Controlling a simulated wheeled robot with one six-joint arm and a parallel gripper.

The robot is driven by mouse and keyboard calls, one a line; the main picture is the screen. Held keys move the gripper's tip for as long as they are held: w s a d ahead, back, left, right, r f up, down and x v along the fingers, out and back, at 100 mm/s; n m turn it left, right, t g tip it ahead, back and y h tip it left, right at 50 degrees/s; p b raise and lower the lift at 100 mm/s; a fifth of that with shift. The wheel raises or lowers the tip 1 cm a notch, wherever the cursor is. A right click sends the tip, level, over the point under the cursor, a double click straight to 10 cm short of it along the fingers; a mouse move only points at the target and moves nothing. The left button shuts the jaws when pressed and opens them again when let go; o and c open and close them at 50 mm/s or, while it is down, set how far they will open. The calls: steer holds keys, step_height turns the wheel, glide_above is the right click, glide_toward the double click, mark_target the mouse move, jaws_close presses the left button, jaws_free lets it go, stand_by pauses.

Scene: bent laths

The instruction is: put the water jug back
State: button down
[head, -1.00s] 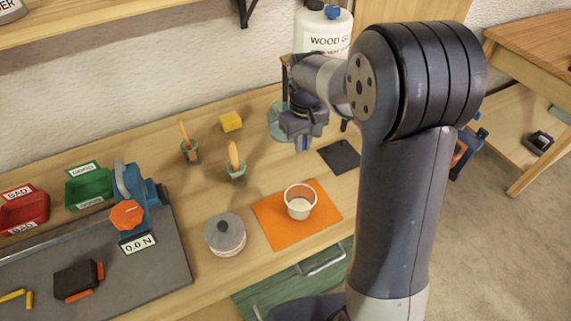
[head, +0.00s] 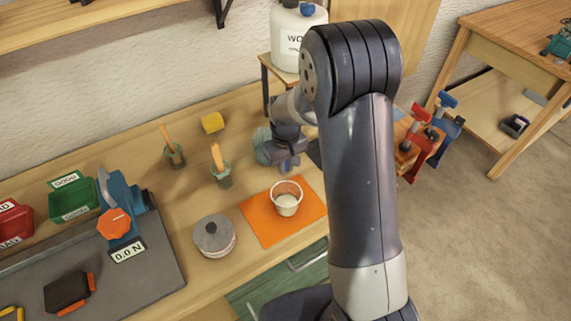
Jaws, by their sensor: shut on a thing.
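The water jug (head: 261,147) is a clear, greenish vessel, seen at the left side of my gripper (head: 283,163). My gripper is shut on it, over the back part of the bench beyond the orange mat. The gripper and my arm hide much of the jug, and I cannot tell whether its base touches the bench. A dark square pad (head: 314,153) lies just right of the gripper, mostly hidden behind my arm.
An orange mat (head: 257,226) holds a white cup (head: 286,197). A lidded round pot (head: 213,236) stands left of it. A wood glue jug (head: 290,40) sits on a raised stand.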

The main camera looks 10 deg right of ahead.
steer(key=shift+f, duration=0.1)
steer(key=c, duration=1.5)
jaws_free()
steer(key=shift+o, duration=0.2)
step_height(320, 180, up, 12)
steer(key=b, duration=0.1)
steer(key=shift+r, duration=0.2)
